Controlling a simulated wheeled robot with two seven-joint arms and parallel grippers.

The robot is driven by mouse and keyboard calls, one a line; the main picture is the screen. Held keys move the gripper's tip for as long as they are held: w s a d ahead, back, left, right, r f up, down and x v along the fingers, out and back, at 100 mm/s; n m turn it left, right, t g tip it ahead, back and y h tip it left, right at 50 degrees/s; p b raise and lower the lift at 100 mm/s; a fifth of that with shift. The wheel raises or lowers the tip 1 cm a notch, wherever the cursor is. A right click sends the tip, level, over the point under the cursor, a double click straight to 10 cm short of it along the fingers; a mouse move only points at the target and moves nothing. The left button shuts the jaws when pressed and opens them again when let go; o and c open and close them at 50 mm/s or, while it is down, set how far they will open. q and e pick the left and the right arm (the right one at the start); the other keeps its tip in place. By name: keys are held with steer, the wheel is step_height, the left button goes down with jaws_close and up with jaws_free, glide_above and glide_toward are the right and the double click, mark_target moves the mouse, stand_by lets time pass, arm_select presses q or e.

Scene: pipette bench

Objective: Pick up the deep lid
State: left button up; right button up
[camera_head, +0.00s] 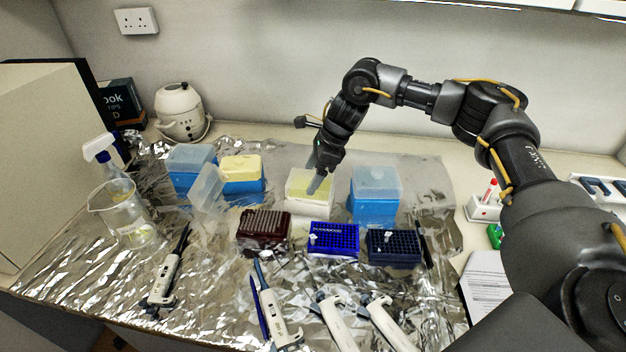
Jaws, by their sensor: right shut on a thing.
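My right gripper (316,183) reaches down from the right onto a white box with a pale yellow top (297,196) at the back middle of the bench. Its fingers are closed on a pale, translucent lid at the top of that box; the grip itself is small and partly hidden by the fingers. I cannot tell whether the lid is raised. Another clear lid (208,188) stands tilted beside an open blue box with yellow contents (242,173). Blue boxes with translucent tops stand at the right (375,188) and far left (190,165). My left gripper is not in view.
A dark red rack (264,232), a blue rack (333,240) and a navy rack (393,246) stand in front. Several pipettes lie on the foil nearer me. A glass beaker (122,212) and spray bottle (101,150) are at left.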

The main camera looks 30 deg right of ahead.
steer(key=s+a+r+b, duration=0.4)
steer(key=s+a+r, duration=0.3)
steer(key=s+r, duration=0.5)
steer(key=shift+m, duration=0.7)
steer(key=w+d+f+p, duration=0.2)
steer(key=w, duration=0.1)
steer(key=w+d+f+p, duration=0.1)
steer(key=w+d+p, duration=0.1)
steer(key=w+p, duration=0.1)
steer(key=w+d+f+p, duration=0.2)
steer(key=w+p, duration=0.1)
steer(key=w, duration=0.2)
steer(key=shift+w+d+f, duration=0.2)
steer(key=shift+d+f, duration=0.15)
steer(key=shift+d, duration=0.05)
steer(key=shift+w+r+n, duration=0.1)
steer(key=shift+w+n, duration=0.1)
steer(key=shift+n, duration=0.1)
steer(key=shift+d+f, duration=0.1)
steer(key=shift+f, duration=0.1)
